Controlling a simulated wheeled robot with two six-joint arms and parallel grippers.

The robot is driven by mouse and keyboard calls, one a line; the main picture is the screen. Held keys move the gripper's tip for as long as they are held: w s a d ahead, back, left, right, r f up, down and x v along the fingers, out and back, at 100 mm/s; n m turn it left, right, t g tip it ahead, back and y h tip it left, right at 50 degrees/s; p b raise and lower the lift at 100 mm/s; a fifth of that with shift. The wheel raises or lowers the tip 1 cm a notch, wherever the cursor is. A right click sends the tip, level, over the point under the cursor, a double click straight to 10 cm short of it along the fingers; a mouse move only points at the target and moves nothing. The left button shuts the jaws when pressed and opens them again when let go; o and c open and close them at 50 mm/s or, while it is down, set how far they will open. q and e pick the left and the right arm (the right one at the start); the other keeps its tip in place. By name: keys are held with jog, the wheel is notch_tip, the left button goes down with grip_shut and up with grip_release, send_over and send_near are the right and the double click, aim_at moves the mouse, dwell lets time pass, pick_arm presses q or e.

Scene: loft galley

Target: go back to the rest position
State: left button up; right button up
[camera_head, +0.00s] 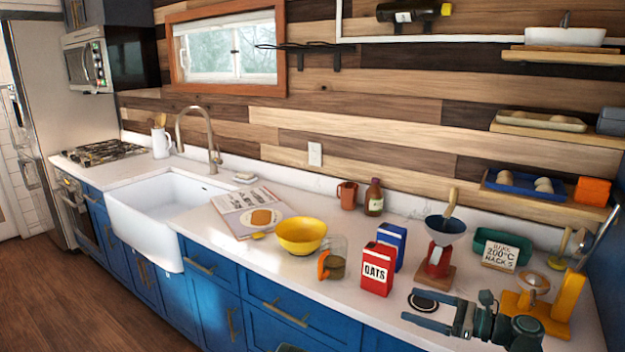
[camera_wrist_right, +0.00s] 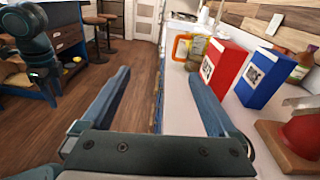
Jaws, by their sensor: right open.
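My right gripper (camera_head: 408,308) is open and empty above the front edge of the counter (camera_head: 335,296), pointing left. Nothing is between its fingers. The wrist view shows its two fingers (camera_wrist_right: 157,74) wide apart, with floor and the counter's front edge beyond them. A dark part of my left arm shows at the upper left of the wrist view.
Near the right gripper are a black-and-white disc (camera_head: 423,302), a red OATS box (camera_head: 377,270), a blue box (camera_head: 392,240), a glass jar with orange handle (camera_head: 332,264) and a red stand with funnel (camera_head: 440,252). A yellow bowl (camera_head: 301,238) stands farther left. Floor (camera_head: 45,297) is open at left.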

jog(key=s+a+f+n+g+h+p, duration=0.1)
jog(key=s+a+f+n+g+h, duration=0.15)
jog(key=a+f+n+g, duration=0.4)
jog(key=s+a+f+n+g+h+p, duration=0.15)
jog(key=s+a+f+n, duration=0.25)
jog(key=a, duration=0.5)
jog(key=s+a+f+n+h+p, duration=0.1)
jog(key=s+f+n+h, duration=0.1)
jog(key=s+n+h, duration=0.3)
jog(key=s+a+f+n+g+h+p, duration=0.1)
jog(key=s+n+h, duration=0.4)
jog(key=n, duration=0.7)
notch_tip(320, 180, down, 2)
jog(key=shift+a+f+h, duration=0.15)
jog(key=shift+a+h, duration=0.45)
jog(key=shift+h, duration=0.4)
